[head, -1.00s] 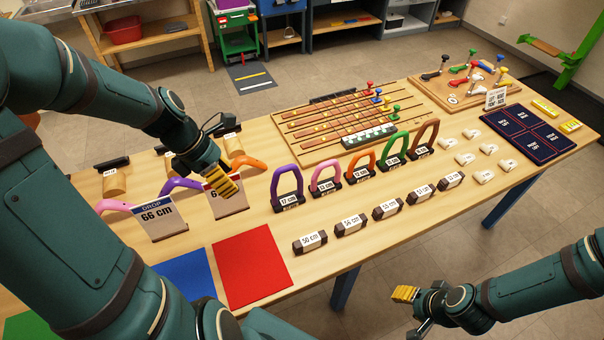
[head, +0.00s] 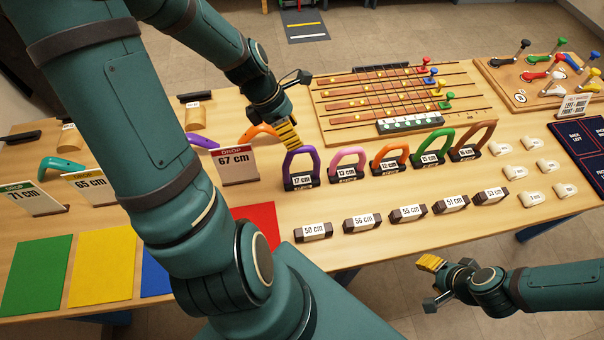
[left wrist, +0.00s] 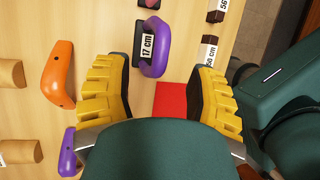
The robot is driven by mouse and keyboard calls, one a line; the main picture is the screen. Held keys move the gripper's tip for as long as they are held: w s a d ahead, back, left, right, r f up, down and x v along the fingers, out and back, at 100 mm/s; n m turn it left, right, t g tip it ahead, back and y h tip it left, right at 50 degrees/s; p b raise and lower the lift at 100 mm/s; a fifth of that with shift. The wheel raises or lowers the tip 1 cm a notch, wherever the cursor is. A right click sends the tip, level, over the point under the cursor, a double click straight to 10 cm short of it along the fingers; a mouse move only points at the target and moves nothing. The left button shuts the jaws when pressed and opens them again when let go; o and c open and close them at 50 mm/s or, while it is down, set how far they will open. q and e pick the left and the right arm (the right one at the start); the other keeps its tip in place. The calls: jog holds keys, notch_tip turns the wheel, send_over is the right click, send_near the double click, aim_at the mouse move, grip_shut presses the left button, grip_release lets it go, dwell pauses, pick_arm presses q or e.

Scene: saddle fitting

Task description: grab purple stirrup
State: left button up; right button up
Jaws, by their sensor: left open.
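The purple stirrup (head: 315,163) stands upright on a dark base labelled 17 cm, at the left end of the stirrup row. In the left wrist view it (left wrist: 161,58) lies just beyond the finger gap, left of its middle. My left gripper (head: 287,134) is above and just behind the stirrup in the head view. Its yellow-padded fingers (left wrist: 158,88) are spread wide with nothing between them. My right gripper (head: 431,283) is beyond the table's front edge, apart from the stirrups; its jaw state is unclear.
A pink stirrup (head: 349,155) stands close to the right. Dark labelled blocks (head: 313,231) line the front. A DROP 67 cm sign (head: 237,167) stands to the left, near an orange curved piece (head: 261,131). A red mat (head: 262,220) lies in front.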

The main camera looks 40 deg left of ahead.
aim_at(303, 149)
pick_arm(q)
jog(key=x, duration=0.6)
jog(key=shift+d+f+b, duration=0.15)
jog(key=shift+b, duration=0.2)
grip_shut()
